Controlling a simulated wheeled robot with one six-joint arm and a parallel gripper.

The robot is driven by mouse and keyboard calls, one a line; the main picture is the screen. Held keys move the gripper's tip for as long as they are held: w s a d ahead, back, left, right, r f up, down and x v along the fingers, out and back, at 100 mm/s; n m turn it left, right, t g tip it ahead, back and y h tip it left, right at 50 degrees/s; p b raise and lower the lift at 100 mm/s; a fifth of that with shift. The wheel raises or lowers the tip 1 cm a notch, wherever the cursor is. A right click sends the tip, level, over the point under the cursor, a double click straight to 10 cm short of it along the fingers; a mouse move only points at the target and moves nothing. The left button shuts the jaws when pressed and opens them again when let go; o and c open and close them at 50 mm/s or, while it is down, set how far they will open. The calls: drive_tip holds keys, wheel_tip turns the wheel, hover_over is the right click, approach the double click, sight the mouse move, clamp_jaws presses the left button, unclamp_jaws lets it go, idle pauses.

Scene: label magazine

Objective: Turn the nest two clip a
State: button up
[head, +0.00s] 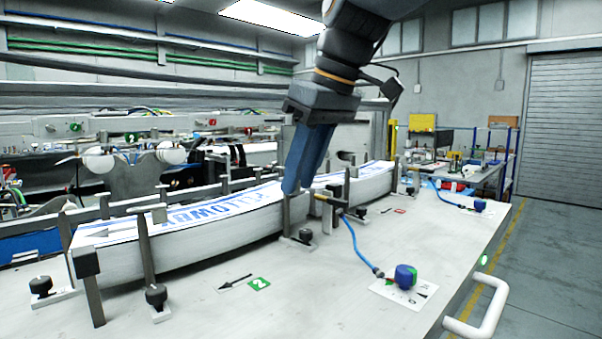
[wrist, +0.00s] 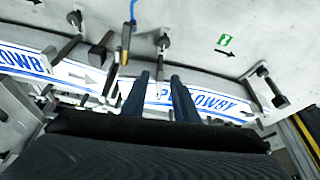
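Nest two is marked by a green "2" tag (head: 259,284) on the white bench. Its long curved stack of white labels with blue lettering (head: 200,222) stands between upright posts. Several black knobs on small feet line its front, including one at the left (head: 156,296) and one near the middle (head: 305,237). No marking shows which is clip a. My gripper (head: 291,188) points down over the label stack, close to a middle post. In the wrist view its two blue fingers (wrist: 158,85) are apart with nothing held between them. Whether the fingertips touch anything cannot be told.
A blue and green dial (head: 405,277) on a white plate stands at the right front, with a blue hose (head: 357,245) running to the nest. A white handle (head: 487,310) is on the bench's right edge. The bench front is mostly clear.

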drive_tip(key=b+v, duration=0.1)
drive_tip(key=v, duration=0.6)
drive_tip(key=shift+r, duration=0.4)
drive_tip(key=shift+s+d, duration=0.1)
